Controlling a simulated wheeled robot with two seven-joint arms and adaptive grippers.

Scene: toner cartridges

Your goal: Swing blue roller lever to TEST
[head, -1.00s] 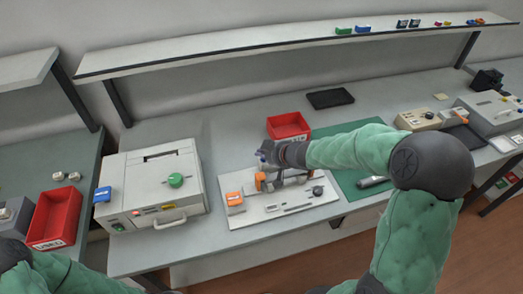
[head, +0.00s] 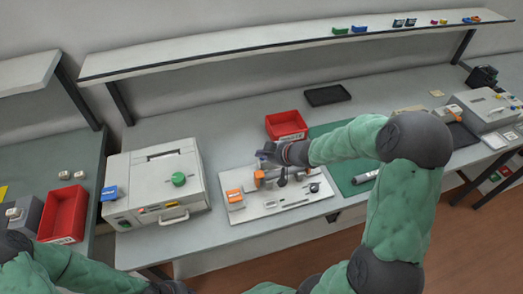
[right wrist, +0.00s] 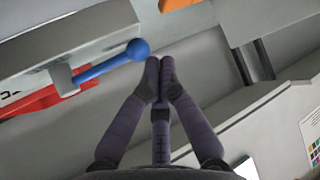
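A blue lever with a round ball end (right wrist: 110,62) shows in the right wrist view, fixed by a grey bracket to a pale body. My right gripper (right wrist: 160,62) has its two fingertips nearly together just right of the ball, with a small apparent gap and nothing visible between them. In the head view, my right gripper (head: 266,157) is over the back left part of the white fixture plate (head: 262,212) and hides part of the fixture. The TEST mark cannot be read. My left arm enters at the lower left; its gripper's fingers are not visible.
An orange block (head: 235,196) sits on the plate's left side. A green mat (head: 345,188) lies right. The bench behind the white machine is clear.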

